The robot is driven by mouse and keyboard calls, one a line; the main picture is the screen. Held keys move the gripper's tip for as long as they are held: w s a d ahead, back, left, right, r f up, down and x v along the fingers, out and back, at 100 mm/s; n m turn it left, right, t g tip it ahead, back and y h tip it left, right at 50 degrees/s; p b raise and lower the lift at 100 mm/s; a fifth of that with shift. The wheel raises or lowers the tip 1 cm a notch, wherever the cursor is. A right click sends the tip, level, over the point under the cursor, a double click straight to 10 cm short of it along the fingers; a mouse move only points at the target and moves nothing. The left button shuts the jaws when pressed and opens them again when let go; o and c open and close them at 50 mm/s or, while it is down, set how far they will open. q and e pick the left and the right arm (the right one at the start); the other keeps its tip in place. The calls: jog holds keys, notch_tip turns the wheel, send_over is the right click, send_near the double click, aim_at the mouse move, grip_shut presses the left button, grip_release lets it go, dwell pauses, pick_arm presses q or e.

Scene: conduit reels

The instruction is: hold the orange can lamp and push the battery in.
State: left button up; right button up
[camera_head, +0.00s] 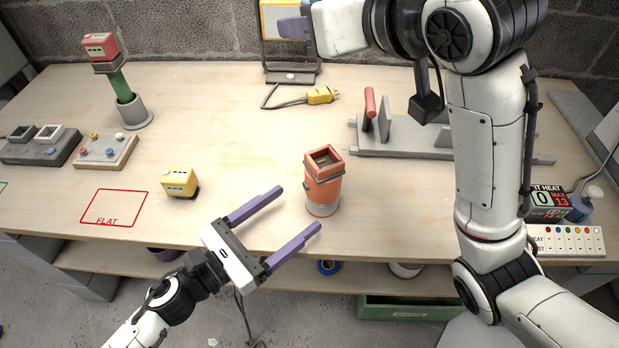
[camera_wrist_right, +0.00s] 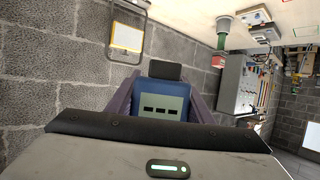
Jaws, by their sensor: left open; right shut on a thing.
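The orange can lamp (camera_head: 323,184) stands upright on the bench near its front edge, with a square opening facing up. My left gripper (camera_head: 299,208) is open, just left of the lamp. Its purple fingers point toward the lamp, apart from it. My right gripper (camera_head: 293,28) is high at the back, at the top of the head view. In the right wrist view it is shut on a blue battery (camera_wrist_right: 163,100) with a pale label, three dark bars and a black end. The head view does not show this battery clearly.
A yellow block (camera_head: 180,182) and a red outline marked FLAT (camera_head: 113,207) lie to the left. A red-topped green post (camera_head: 122,85) stands at back left. A yellow plug (camera_head: 321,95) and a grey fixture with a red handle (camera_head: 370,103) are behind the lamp. The bench centre is clear.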

aim_at(310, 198)
pick_arm(q)
jog(key=x, duration=0.9)
jog(key=shift+c, duration=0.5)
jog(key=shift+s, duration=0.1)
jog(key=c, duration=1.3)
jog(key=shift+f, duration=0.1)
